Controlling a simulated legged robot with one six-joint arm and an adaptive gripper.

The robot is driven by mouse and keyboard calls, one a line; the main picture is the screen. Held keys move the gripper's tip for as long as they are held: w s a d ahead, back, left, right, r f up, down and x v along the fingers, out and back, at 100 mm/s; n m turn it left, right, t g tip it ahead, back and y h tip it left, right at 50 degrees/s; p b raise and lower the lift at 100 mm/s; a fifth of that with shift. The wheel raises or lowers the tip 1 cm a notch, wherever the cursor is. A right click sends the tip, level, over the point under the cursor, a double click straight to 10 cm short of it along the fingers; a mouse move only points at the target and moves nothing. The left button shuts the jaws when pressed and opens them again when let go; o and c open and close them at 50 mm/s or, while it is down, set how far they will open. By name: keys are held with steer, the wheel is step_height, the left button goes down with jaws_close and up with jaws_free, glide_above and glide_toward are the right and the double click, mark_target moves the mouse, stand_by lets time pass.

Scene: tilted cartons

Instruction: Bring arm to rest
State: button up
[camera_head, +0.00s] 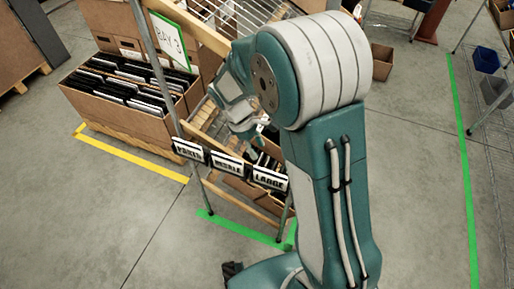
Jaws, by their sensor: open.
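My arm (333,165) fills the middle right of the head view, with its upper link upright and its elbow bent at the top. The forearm runs away behind the elbow to my gripper (246,122), which is small and partly hidden. My gripper appears open, in front of the tilted carton rack (197,188). I see nothing clearly held in it. Whether it touches the rack or a carton cannot be told.
Rack labels include "LARGE" (270,179). A big carton of dark files (120,105) sits on a pallet at left, beside a "BAY 3" sign (171,38). Wire shelving with blue bins (486,60) stands at right. Floor (415,150) between is clear.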

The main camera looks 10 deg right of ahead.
steer(key=s+d+r+m+t+y, duration=0.2)
steer(key=s+r+m+t, duration=0.2)
steer(key=s+r, duration=0.4)
steer(key=s+d+r+m+t+y, duration=0.1)
steer(key=s+r+m+t, duration=0.3)
steer(key=s+r, duration=0.5)
step_height(320, 180, up, 3)
steer(key=m, duration=0.2)
steer(key=shift+d+f+m+y, duration=0.15)
steer(key=shift+d+m+y, duration=0.25)
stand_by(0.4)
